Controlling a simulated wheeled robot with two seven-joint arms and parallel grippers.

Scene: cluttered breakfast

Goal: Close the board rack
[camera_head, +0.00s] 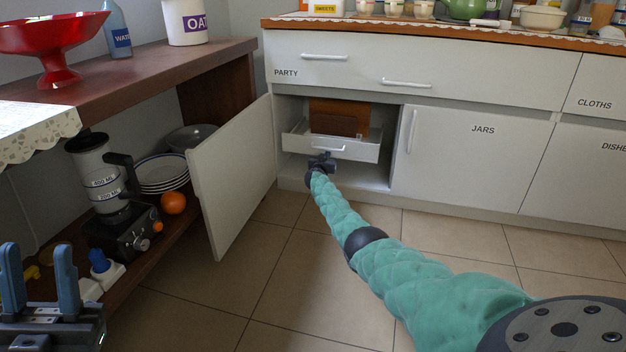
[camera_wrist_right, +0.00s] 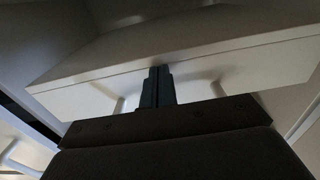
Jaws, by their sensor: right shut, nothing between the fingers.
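The board rack (camera_head: 362,152) is a white pull-out tray low in the open cabinet. Brown boards (camera_head: 338,118) stand in it. The rack sticks partway out. My right gripper (camera_head: 322,158) is shut and empty at the rack's front panel, close to its bar handle (camera_head: 328,147). In the right wrist view my closed fingers (camera_wrist_right: 158,85) point at the white front panel (camera_wrist_right: 225,65), between two light handle posts. Whether they touch it I cannot tell. My left gripper (camera_head: 38,275) is open and empty at the lower left, away from the rack.
The cabinet door (camera_head: 232,180) stands swung open on the left. The JARS door (camera_head: 470,160) is shut on the right. A wooden shelf unit on the left holds a blender (camera_head: 100,180), stacked plates (camera_head: 162,172) and an orange (camera_head: 173,203). The tiled floor ahead is clear.

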